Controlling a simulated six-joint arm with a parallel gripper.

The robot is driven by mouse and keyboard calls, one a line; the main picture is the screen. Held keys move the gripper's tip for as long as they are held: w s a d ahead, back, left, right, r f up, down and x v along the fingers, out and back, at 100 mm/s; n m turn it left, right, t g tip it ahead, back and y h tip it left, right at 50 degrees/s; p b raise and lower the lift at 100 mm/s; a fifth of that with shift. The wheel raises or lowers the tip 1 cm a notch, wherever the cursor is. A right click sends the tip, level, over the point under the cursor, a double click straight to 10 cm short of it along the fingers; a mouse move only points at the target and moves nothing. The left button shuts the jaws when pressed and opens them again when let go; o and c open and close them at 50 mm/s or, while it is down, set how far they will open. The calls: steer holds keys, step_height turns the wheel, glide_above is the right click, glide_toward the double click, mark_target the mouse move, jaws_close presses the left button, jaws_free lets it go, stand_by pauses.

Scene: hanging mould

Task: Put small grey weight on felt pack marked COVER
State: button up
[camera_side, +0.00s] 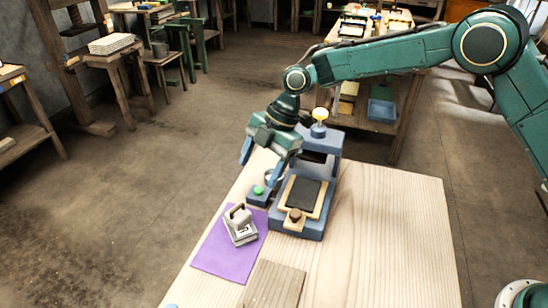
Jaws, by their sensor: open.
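A small grey block with a raised handle (240,226), which looks like the weight, sits on a flat purple sheet (210,256) at the table's left edge. I cannot read any COVER marking, so I cannot tell which thing is the felt pack. A dark flat pad (304,192) lies in a pale wooden frame on a blue stand. My gripper (259,167) is open and appears empty, with its fingers pointing down. It is behind the grey block in the picture, near the blue stand's left side.
A wooden board (274,286) lies in front. The table's right side (390,235) is clear.

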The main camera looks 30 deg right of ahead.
steer(key=s+d+r+m+t+h, duration=0.1)
steer(key=s+d+r+m+t, duration=0.1)
steer(key=s+d+r+m, duration=0.5)
steer(key=s+d+r+m+t+h, duration=0.1)
steer(key=s+d+r+m, duration=0.3)
steer(key=d+r, duration=0.6)
steer(key=s+d+m+t+h, duration=0.1)
steer(key=s+d+m, duration=0.4)
steer(key=s, duration=0.6)
steer(key=s+d+m+t+h, duration=0.1)
steer(key=s+d+m, duration=0.5)
steer(key=s, duration=0.6)
steer(key=shift+s+f+m+t+h, duration=0.15)
steer(key=shift+s+m+t+h, duration=0.15)
steer(key=shift+m+h, duration=0.2)
steer(key=shift+w+d, duration=0.1)
